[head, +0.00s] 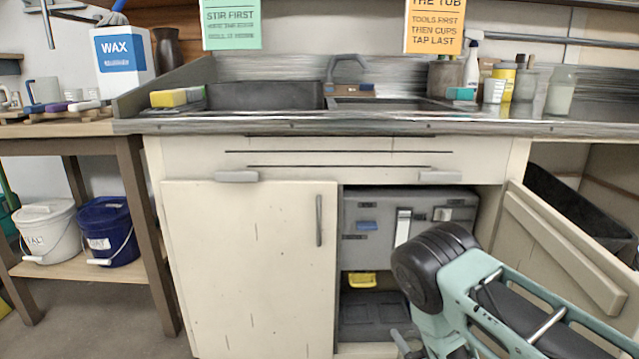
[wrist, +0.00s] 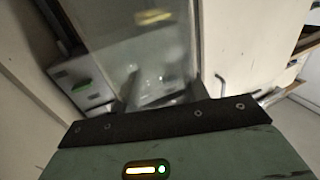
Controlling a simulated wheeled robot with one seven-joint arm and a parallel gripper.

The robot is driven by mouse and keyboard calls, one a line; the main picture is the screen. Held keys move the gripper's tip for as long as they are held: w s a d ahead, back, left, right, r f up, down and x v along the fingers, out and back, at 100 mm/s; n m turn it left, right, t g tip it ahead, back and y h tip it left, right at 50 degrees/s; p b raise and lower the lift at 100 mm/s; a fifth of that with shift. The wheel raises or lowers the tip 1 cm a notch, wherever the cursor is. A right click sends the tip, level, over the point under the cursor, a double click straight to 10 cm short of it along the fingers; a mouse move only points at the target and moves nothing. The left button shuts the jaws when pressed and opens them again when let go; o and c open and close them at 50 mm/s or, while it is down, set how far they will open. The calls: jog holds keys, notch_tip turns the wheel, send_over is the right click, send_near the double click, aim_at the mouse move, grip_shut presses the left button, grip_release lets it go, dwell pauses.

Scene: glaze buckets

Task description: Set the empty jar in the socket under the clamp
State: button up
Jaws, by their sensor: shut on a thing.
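A clear, empty-looking glass jar (wrist: 135,50) fills the upper middle of the wrist view, and the scene shows through it. My gripper (wrist: 150,106) is shut on it; its black-edged green body covers the near part of the jar. In the head view my arm reaches down before the open cabinet, and the gripper and jar are not clear there. Inside the cabinet is a grey unit (head: 378,249) with a white upright part (head: 403,227), a blue part and a knob. I cannot make out which part is the clamp, or the socket under it.
The shut left door (head: 250,270) borders the opening; the right door (head: 560,250) stands open beside my arm. A yellow piece (head: 362,279) and a dark tray (head: 372,318) are below the unit. Buckets (head: 108,232) stand on the left shelf.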

jog(key=s+d+r+m+h+p, duration=0.1)
jog(key=d+r+h+p, duration=0.1)
jog(key=r+p, duration=0.9)
jog(key=s+d+r+m+h+p, duration=0.1)
jog(key=d+r+p, duration=0.4)
jog(key=r+p, duration=0.5)
jog(key=s+d+r+m+t+h+p, duration=0.1)
jog(key=d+r+p, duration=0.3)
jog(key=r+p, duration=0.7)
notch_tip(320, 180, up, 6)
jog(key=shift+s+m+h+p, duration=0.3)
jog(key=shift+m+h, duration=0.1)
jog(key=shift+h, duration=0.5)
jog(key=shift+d, duration=0.2)
